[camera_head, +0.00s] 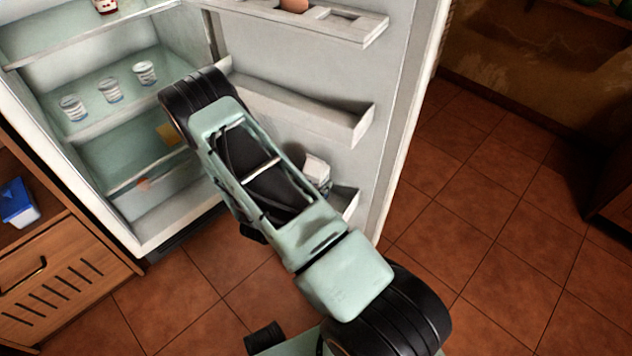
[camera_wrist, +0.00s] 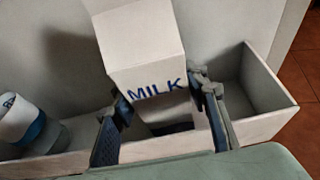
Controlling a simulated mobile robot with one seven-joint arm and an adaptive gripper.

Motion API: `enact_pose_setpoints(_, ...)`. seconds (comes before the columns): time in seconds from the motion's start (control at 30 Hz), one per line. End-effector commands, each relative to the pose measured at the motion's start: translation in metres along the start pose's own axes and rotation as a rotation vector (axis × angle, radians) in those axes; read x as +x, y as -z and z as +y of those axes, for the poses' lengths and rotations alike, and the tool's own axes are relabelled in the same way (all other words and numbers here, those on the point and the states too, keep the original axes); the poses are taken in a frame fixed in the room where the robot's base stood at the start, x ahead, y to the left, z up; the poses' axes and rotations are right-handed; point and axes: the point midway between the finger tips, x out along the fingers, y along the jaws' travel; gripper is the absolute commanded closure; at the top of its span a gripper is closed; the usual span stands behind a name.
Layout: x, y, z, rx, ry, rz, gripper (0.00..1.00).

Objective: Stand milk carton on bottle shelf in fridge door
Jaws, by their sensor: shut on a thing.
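A white milk carton (camera_wrist: 140,52) with blue "MILK" lettering is between the two fingers of my gripper (camera_wrist: 163,98) in the wrist view. My gripper is shut on it. The carton is over or inside the low bottle shelf (camera_wrist: 262,82) of the fridge door; I cannot tell whether its base touches the shelf floor. In the head view, a white part of the carton (camera_head: 316,167) shows just right of my arm, near the bottle shelf (camera_head: 350,203). My arm hides the gripper and most of the shelf there.
A bottle with a blue and white label (camera_wrist: 22,122) stands at the left of the shelf. The shelf's right end is empty. Above is an empty door shelf (camera_head: 300,105). The fridge is open, with several small cups (camera_head: 109,90) inside. Tiled floor (camera_head: 500,210) is clear at right.

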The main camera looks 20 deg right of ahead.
Motion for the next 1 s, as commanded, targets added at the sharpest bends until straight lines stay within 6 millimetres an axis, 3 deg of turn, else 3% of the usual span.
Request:
enact_pose_setpoints(0.07,0.002,0.002,0.0,0.001,0.0,-0.003,1.0)
enact_pose_setpoints(0.1,0.001,0.002,0.0,0.0,0.0,0.0,0.54)
enact_pose_setpoints(0.23,0.001,0.002,0.0,0.0,0.0,0.0,0.41)
enact_pose_setpoints(0.63,-0.005,-0.003,0.001,-0.001,-0.001,0.001,0.41)
enact_pose_setpoints(1.0,-0.082,-0.003,0.002,-0.002,-0.005,0.001,0.41)
